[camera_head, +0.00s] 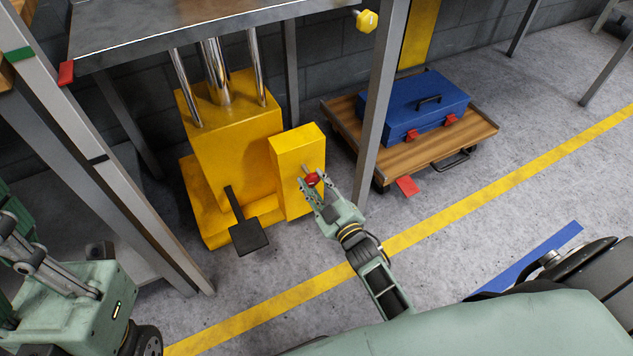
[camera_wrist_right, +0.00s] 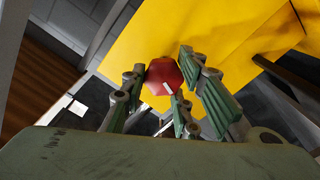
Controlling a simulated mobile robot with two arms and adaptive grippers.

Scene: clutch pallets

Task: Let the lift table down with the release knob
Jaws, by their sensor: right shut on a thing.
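The lift table has a grey metal top (camera_head: 200,28) held up on chrome columns (camera_head: 217,72) above a yellow base (camera_head: 232,130). A black foot pedal (camera_head: 248,236) sticks out low at its front. The red release knob (camera_head: 312,179) is on the yellow box (camera_head: 297,150) at the base's right side. My right gripper (camera_head: 318,188) is at the knob with its fingers around it. In the right wrist view the red knob (camera_wrist_right: 164,76) sits between the green-padded fingers, in front of yellow metal. My left arm shows at the lower left; its fingertips cannot be made out.
A yellow floor line (camera_head: 440,228) crosses clear concrete.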

